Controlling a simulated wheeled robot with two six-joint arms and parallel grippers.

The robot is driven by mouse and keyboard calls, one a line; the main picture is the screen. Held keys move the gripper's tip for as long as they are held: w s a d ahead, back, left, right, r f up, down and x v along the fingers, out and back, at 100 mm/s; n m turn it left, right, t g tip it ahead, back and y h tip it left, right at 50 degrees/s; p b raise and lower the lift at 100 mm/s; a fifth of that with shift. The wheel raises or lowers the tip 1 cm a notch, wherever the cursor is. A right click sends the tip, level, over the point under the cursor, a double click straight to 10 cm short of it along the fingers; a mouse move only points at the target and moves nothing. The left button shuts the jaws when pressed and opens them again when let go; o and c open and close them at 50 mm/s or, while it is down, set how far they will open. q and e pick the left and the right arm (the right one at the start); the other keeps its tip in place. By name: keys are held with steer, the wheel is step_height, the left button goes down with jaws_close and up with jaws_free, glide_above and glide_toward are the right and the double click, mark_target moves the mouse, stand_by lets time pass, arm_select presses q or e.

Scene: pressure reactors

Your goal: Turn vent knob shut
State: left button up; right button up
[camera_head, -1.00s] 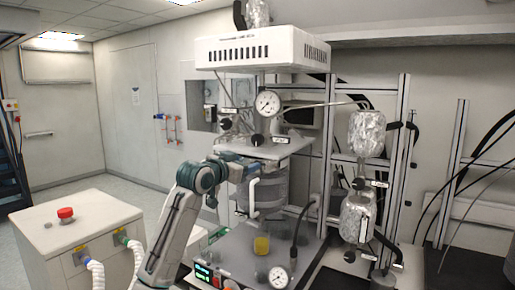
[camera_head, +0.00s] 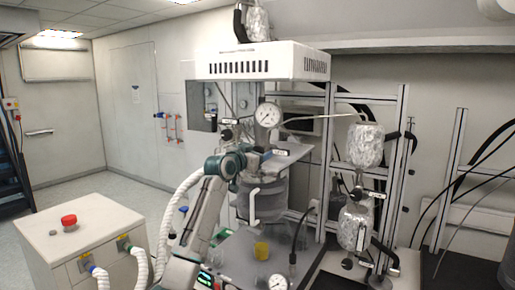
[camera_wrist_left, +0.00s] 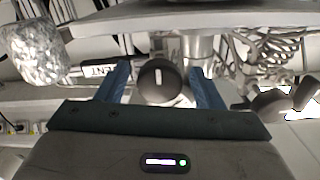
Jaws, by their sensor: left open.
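The vent knob (camera_wrist_left: 158,80) is a round dark knob with a white mark that stands vertical in the left wrist view. The partly covered VENT label (camera_wrist_left: 98,72) is left of it. My left gripper (camera_wrist_left: 160,76) is open, with one blue finger on each side of the knob. I cannot tell whether the fingers touch it. In the head view my left gripper (camera_head: 257,152) reaches the reactor head below the round gauge, and the knob is largely hidden there. My right gripper is not in view.
The pressure gauge (camera_head: 268,115) stands just above my left gripper, under the white vented box (camera_head: 262,62). The glass reactor vessel (camera_head: 270,198) is below. Foil-wrapped vessels (camera_head: 365,145) hang on the frame at right. A cabinet with a red button (camera_head: 68,221) stands left.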

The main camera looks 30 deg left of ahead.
arm_select(q)
steer(key=shift+w, duration=0.1)
steer(key=c, duration=1)
steer(key=shift+o, duration=0.2)
